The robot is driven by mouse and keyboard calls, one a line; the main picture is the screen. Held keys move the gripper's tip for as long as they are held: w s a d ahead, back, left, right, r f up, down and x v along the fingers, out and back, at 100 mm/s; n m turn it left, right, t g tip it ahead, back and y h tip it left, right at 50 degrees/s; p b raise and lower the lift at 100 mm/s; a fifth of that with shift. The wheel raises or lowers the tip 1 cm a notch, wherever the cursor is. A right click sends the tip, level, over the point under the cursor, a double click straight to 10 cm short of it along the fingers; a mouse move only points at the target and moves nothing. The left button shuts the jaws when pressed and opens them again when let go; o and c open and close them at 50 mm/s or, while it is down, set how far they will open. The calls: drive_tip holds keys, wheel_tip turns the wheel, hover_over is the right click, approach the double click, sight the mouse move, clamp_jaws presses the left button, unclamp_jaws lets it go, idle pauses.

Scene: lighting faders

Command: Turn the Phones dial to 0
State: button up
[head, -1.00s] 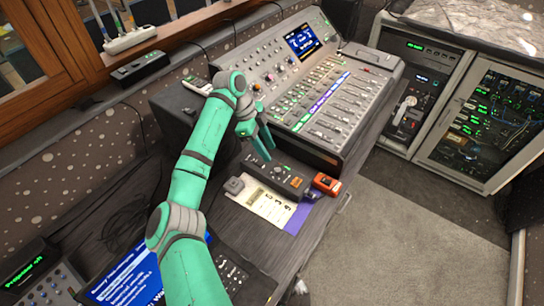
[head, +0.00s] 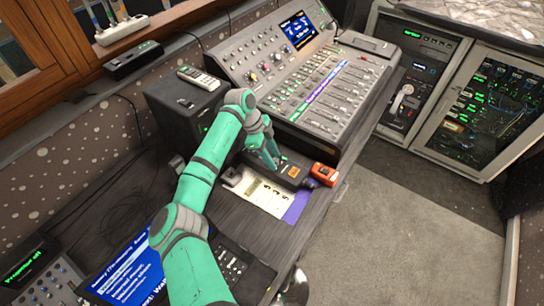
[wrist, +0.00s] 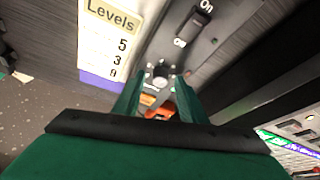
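A small black control box (head: 291,171) lies on the desk in front of the mixing console. In the wrist view a round dark dial (wrist: 160,72) with a pale mark sits on this box, close to a switch (wrist: 200,20) marked "On". I cannot read the dial's setting or confirm its Phones label. My gripper (wrist: 157,88) is open, with its green fingers either side of the dial in the picture; contact cannot be told. In the head view my gripper (head: 274,162) points down at the box and hides part of it. A "Levels" card (head: 262,195) lies beside the box.
An orange-red device (head: 323,175) stands at the right end of the box. The fader console (head: 335,95) rises behind it. A black block (head: 185,98) with a remote (head: 198,78) is behind my arm. A laptop (head: 130,270) lies at front left.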

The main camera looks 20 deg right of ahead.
drive_tip(key=shift+s+d, duration=0.1)
drive_tip(key=shift+d, duration=0.05)
drive_tip(key=shift+c, duration=0.7)
clamp_jaws()
